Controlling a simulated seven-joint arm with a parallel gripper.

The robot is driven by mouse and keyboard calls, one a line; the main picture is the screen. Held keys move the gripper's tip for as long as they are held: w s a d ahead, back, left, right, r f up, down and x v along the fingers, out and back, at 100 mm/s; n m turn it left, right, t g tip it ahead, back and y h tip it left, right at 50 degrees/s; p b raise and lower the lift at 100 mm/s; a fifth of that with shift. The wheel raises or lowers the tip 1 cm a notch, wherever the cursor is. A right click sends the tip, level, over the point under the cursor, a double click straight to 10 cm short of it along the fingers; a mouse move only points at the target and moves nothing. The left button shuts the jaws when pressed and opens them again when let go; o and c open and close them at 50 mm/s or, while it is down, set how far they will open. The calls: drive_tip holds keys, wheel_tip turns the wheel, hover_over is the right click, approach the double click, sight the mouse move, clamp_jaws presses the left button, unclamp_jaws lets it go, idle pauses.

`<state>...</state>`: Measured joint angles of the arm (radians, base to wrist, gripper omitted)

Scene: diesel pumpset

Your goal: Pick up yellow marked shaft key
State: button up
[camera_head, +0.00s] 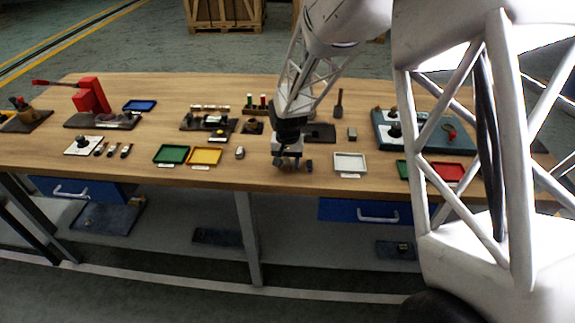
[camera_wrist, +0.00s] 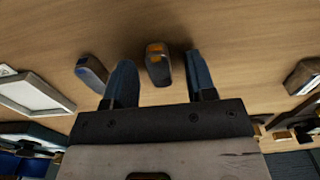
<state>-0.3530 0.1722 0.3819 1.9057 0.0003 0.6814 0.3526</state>
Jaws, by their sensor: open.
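A dark grey shaft key with an orange-yellow mark (camera_wrist: 158,68) lies on the table in the wrist view, between the two fingers of my gripper (camera_wrist: 161,72). Gaps show between the key and both fingers. In the head view my gripper (camera_head: 289,163) is low over the front of the table, and the yellow marked key cannot be made out clearly there. A similar key with a blue mark (camera_wrist: 92,72) lies just outside the left finger in the wrist view. It appears as a small dark block in the head view (camera_head: 309,166). My gripper is open and empty.
A white tray (camera_head: 337,169) lies right of my gripper in the head view. A small grey block (camera_head: 240,153), a yellow tray (camera_head: 191,158) and a green tray (camera_head: 159,155) lie to its left. A dark plate (camera_head: 322,137) is behind it.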

sight(288, 163)
clamp_jaws()
idle(0.3)
drive_tip(key=shift+r, duration=0.65)
wheel_tip(288, 163, up, 2)
drive_tip(key=shift+r, duration=0.1)
drive_tip(key=s+d, duration=0.2)
drive_tip(key=s, duration=0.5)
drive_tip(key=s+d+r, duration=0.1)
drive_tip(key=s+d, duration=0.2)
drive_tip(key=s, duration=0.5)
drive_tip(key=shift+d+r, duration=0.2)
drive_tip(key=shift+r, duration=0.05)
